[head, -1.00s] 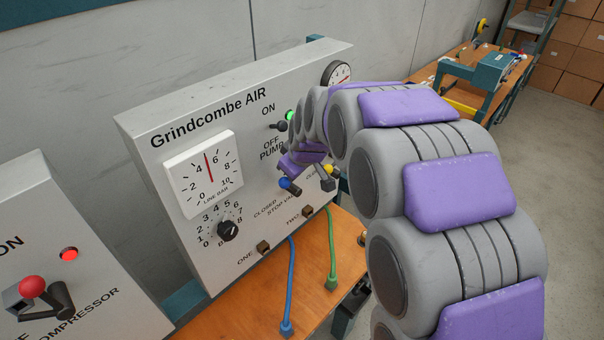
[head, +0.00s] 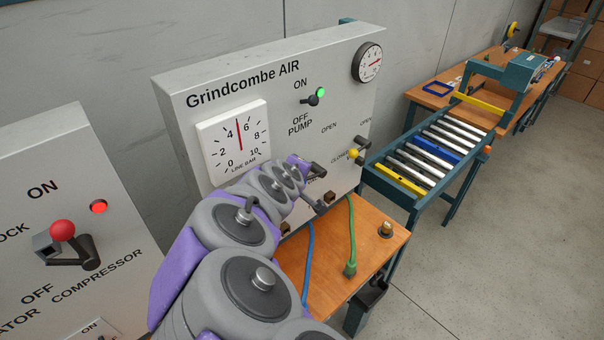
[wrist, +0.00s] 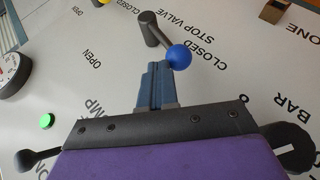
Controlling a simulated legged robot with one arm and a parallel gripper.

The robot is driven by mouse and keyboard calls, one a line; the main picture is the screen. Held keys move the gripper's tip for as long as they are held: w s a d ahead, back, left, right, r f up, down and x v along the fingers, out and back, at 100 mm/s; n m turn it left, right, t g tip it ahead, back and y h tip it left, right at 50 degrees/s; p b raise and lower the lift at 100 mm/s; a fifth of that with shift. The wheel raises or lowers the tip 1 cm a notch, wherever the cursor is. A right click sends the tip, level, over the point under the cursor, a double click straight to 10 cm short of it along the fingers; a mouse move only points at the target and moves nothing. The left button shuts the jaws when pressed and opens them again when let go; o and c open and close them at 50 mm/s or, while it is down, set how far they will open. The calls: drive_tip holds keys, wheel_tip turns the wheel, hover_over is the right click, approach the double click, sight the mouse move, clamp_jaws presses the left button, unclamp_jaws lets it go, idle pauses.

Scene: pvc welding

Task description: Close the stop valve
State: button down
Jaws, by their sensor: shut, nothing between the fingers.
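The stop valve lever (wrist: 152,28) is dark grey with a blue ball (wrist: 178,56) at its end. In the wrist view its ball end leans to the right, toward the word CLOSED beside it; OPEN is printed on the left. My gripper (wrist: 154,72) is shut and empty. Its fingertips are just left of the blue ball, and I cannot tell whether they touch it. In the head view my arm and wrist hide the blue ball and its CLOSED label.
The panel (head: 345,85) also carries a pump switch (head: 313,98) by a green light, a line gauge (head: 235,140) and a yellow-ball valve (head: 352,153). Blue (head: 308,255) and green hoses (head: 351,235) hang below. A compressor panel (head: 70,190) stands left, a roller conveyor (head: 440,150) right.

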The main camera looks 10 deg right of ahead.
drive_tip(key=f, duration=0.1)
drive_tip(key=f+b, duration=0.1)
drive_tip(key=s+f, duration=0.1)
drive_tip(key=shift+a+b, duration=0.3)
drive_tip(key=shift+b, duration=0.1)
drive_tip(key=shift+s, duration=0.1)
idle(0.4)
drive_tip(key=shift+a, duration=0.1)
